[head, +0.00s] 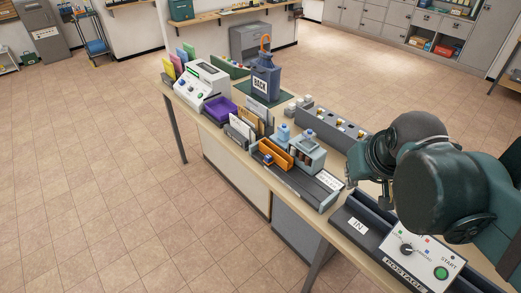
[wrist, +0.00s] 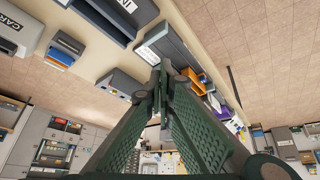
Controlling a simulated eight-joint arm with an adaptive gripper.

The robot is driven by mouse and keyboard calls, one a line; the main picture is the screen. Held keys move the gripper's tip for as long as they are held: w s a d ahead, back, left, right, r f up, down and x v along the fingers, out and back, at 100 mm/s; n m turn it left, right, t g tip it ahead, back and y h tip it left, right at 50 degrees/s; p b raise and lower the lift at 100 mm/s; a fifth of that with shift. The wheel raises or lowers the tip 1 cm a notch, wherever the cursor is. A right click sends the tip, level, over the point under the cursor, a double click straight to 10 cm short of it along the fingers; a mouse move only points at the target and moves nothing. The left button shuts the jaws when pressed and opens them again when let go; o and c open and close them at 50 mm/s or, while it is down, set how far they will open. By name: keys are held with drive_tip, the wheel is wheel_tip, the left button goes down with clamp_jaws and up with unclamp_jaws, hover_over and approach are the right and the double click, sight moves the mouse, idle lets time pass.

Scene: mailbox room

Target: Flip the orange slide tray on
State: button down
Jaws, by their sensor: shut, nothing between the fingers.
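The orange slide tray (head: 275,154) sits on a dark base on the long counter, in front of a blue-grey device with small bottles. It also shows as a small orange shape (wrist: 193,84) in the wrist view, just right of my fingertips and partly hidden. My gripper (wrist: 159,88) is shut and empty, its fingertips together. In the head view my dark green arm hangs over the counter to the right of the tray, apart from it. Whether the tray's switch is on or off is too small to tell.
A grey row of slots (head: 328,124) stands behind the tray. The postage machine (head: 421,255) with a green START button is at the front right. A purple tray (head: 220,110), upright envelopes and a blue BACK container (head: 265,82) stand further along the counter. The floor at left is clear.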

drive_tip(key=w+a+r+n+g+p, duration=0.1)
drive_tip(key=w+a+r, duration=0.15)
drive_tip(key=w, duration=0.45)
drive_tip(key=w+a+r+n+g, duration=0.1)
drive_tip(key=w+a, duration=0.2)
drive_tip(key=w, duration=0.3)
drive_tip(key=n+g+h+p, duration=0.1)
drive_tip(key=n+g+p, duration=0.2)
drive_tip(key=n+g, duration=0.1)
hover_over(273, 156)
drive_tip(key=s+d, duration=0.1)
drive_tip(key=s, duration=0.1)
wheel_tip(273, 156, down, 10)
drive_tip(key=r, duration=0.1)
drive_tip(key=w+a+f+n+g, duration=0.1)
drive_tip(key=w+a+f, duration=0.2)
drive_tip(key=f, duration=0.3)
drive_tip(key=w+a+f+n+g+h, duration=0.1)
drive_tip(key=w+a+f, duration=0.2)
drive_tip(key=a+f, duration=0.2)
drive_tip(key=shift+a+f+p, duration=0.25)
drive_tip(key=shift+f+p, duration=0.1)
drive_tip(key=shift+f, duration=0.25)
drive_tip(key=shift+x, duration=5)
drive_tip(key=shift+s+d, duration=0.1)
drive_tip(key=shift+d, duration=0.1)
